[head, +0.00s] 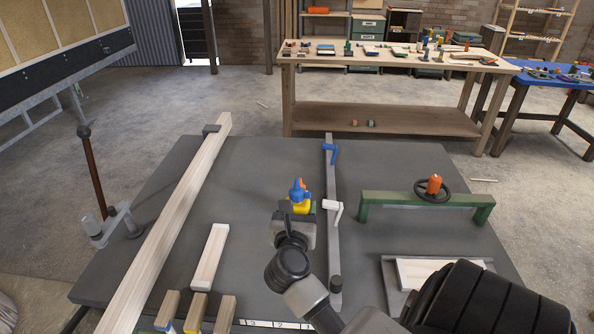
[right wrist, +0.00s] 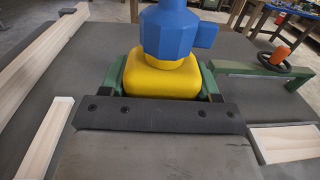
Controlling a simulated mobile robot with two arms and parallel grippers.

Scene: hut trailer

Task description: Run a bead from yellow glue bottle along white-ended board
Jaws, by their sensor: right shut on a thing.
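The yellow glue bottle (head: 301,207) with a blue faceted cap is in my right gripper (head: 300,212), above the middle of the dark grey tabletop. In the right wrist view the bottle (right wrist: 160,76) stands between two green finger pads, cap up, and the gripper (right wrist: 158,82) is shut on it. A short pale board (head: 210,257) with a whitish near end lies flat on the table, left of and nearer than the bottle. This board also shows at the left of the right wrist view (right wrist: 45,140). My left gripper is not in view.
A long timber (head: 180,210) runs along the table's left side. A grey bar clamp (head: 331,185) lies right of the bottle. A green frame with a wheel (head: 415,200) and a tray (head: 393,290) holding a board are farther right. Several short blocks (head: 195,312) sit at the near edge.

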